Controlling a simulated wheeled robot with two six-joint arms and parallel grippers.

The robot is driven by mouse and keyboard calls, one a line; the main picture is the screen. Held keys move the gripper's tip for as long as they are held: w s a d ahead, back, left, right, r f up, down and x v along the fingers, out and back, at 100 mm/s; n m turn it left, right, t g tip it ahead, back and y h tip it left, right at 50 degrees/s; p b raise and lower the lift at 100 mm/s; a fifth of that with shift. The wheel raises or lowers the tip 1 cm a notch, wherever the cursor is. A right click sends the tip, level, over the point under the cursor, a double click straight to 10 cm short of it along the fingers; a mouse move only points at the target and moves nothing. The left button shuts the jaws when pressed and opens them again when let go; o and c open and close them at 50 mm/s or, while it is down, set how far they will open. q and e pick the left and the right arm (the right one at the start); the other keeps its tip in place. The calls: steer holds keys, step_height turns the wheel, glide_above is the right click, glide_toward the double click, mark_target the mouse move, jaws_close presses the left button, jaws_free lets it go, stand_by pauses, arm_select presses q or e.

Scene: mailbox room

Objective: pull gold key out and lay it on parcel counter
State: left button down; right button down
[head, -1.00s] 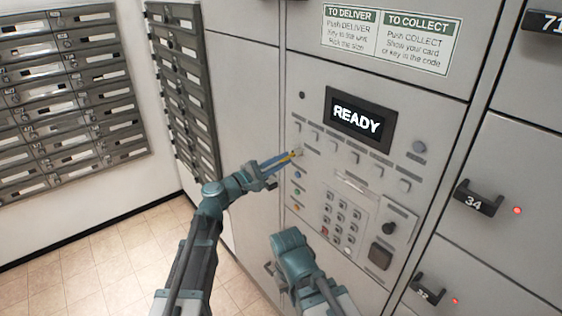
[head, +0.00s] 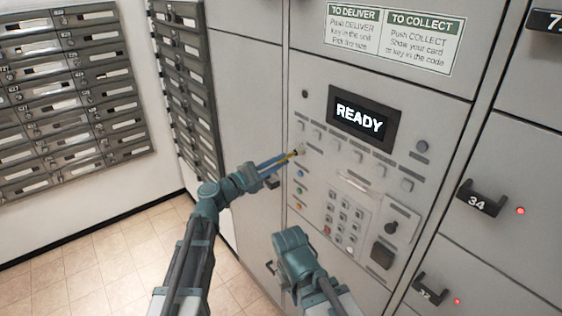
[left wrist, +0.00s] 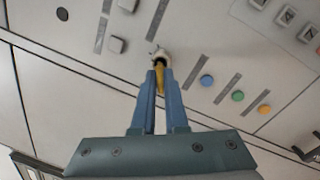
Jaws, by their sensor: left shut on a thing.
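The gold key (left wrist: 160,76) is between the two blue fingers of my left gripper (left wrist: 160,80), which is shut on it. In the left wrist view the key lines up with a round pale metal lock (left wrist: 159,56) on the grey panel. I cannot tell whether the key's far end is still inside the lock. In the head view my left gripper (head: 290,156) points right at the lock, with a bit of gold between its fingertips. No parcel counter can be made out.
The panel carries a READY screen (head: 360,118), a keypad (head: 344,222), several square buttons and coloured buttons (left wrist: 238,96) close to the lock. Locker doors with black handles (head: 482,198) stand at the right. Mailboxes (head: 70,95) line the left wall. The tiled floor (head: 100,270) is clear.

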arm_select(q)
steer(key=shift+s+a, duration=0.25)
steer(key=shift+a, duration=0.1)
steer(key=shift+s+a, duration=0.15)
steer(key=shift+s+a, duration=0.4)
steer(key=shift+a, duration=0.2)
steer(key=shift+s+a, duration=0.2)
steer(key=shift+a, duration=0.05)
steer(key=shift+s+a, duration=0.4)
steer(key=shift+a, duration=0.2)
steer(key=shift+s+a, duration=0.1)
steer(key=shift+a, duration=0.05)
stand_by(0.6)
